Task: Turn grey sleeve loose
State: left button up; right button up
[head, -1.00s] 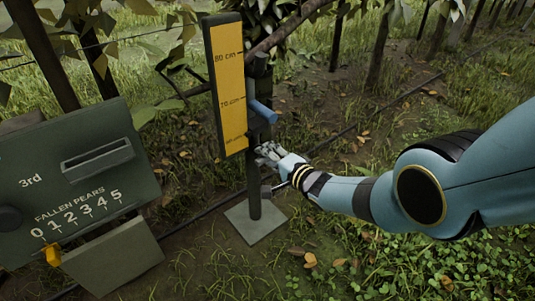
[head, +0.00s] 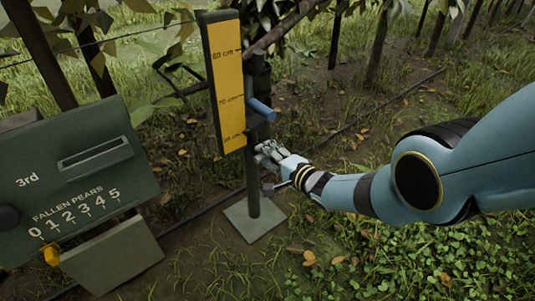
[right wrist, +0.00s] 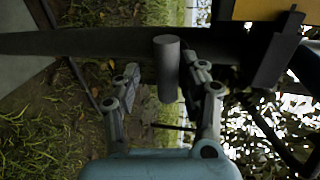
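A dark post (head: 253,185) stands on a square plate and carries a yellow height scale (head: 229,85). A blue handle (head: 262,110) sticks out from the post beside the scale. My right gripper (head: 268,152) is at the post, below the blue handle. In the right wrist view my right gripper (right wrist: 165,85) is open. A grey cylinder (right wrist: 168,70), which looks like the grey sleeve, sticks out from the post between its fingers, closer to the right finger. I cannot tell whether they touch. In the head view the sleeve is hidden by the gripper. My left gripper is out of view.
A dark green board (head: 75,175) marked "FALLEN PEARS" with a slot and an orange pointer (head: 51,256) stands at the left. Branches and leaves hang behind the post. Grass and bare soil lie around the post's base plate (head: 254,222).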

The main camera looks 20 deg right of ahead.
jog(key=shift+a+r, duration=0.15)
jog(key=shift+r, duration=0.05)
jog(key=v, duration=1.2)
jog(key=shift+f, duration=0.1)
dwell(0.3)
